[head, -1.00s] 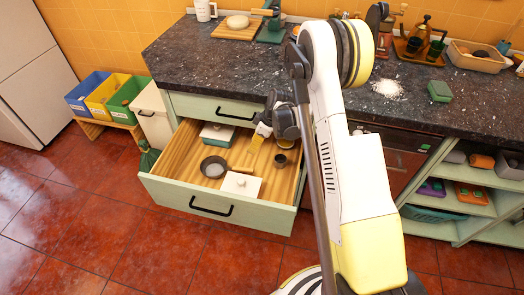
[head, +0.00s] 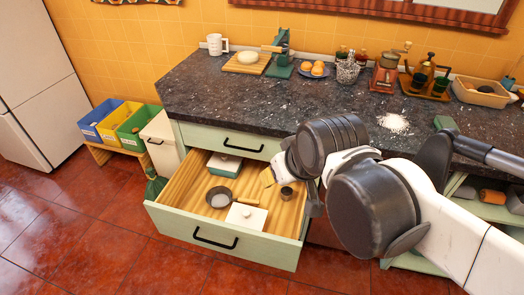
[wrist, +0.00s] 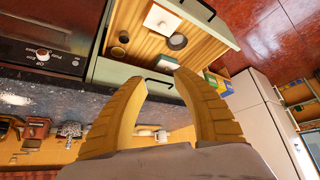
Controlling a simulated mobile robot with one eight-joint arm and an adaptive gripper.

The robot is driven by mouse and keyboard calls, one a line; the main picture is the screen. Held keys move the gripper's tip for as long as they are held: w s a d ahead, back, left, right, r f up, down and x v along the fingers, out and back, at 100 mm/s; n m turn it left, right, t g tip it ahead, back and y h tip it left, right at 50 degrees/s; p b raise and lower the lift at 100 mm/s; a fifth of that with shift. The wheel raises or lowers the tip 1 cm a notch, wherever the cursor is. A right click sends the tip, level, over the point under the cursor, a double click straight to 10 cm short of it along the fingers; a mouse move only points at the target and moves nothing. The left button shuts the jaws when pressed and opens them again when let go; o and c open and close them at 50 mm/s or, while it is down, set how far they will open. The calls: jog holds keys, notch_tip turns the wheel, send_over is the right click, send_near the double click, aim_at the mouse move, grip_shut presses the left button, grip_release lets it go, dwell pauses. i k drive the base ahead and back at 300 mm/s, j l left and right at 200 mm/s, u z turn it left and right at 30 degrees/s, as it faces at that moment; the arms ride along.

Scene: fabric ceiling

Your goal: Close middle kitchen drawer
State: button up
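The middle drawer (head: 215,237) is pulled far out below a shut upper drawer (head: 226,142). Its light green front has a black bar handle. Inside lie a small pan (head: 220,197), a white square-lidded box (head: 246,216), another white-topped box (head: 225,165) and a dark cup (head: 287,193). In the wrist view the open drawer (wrist: 222,28) shows upside down, beyond my gripper (wrist: 160,80). The two yellow fingers are spread wide with nothing between them. In the head view my arm hides most of the gripper, near the drawer's right side.
The dark countertop (head: 250,100) overhangs the drawers and holds a mug (head: 217,44), a cutting board (head: 247,63) and a plate of oranges (head: 313,69). Coloured bins (head: 115,122) stand at the left. The red tiled floor (head: 90,225) before the drawer is clear.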

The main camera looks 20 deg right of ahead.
aim_at(181, 211)
jog(key=k+l, duration=0.75)
jog(key=k, duration=0.25)
jog(key=l+u, duration=0.05)
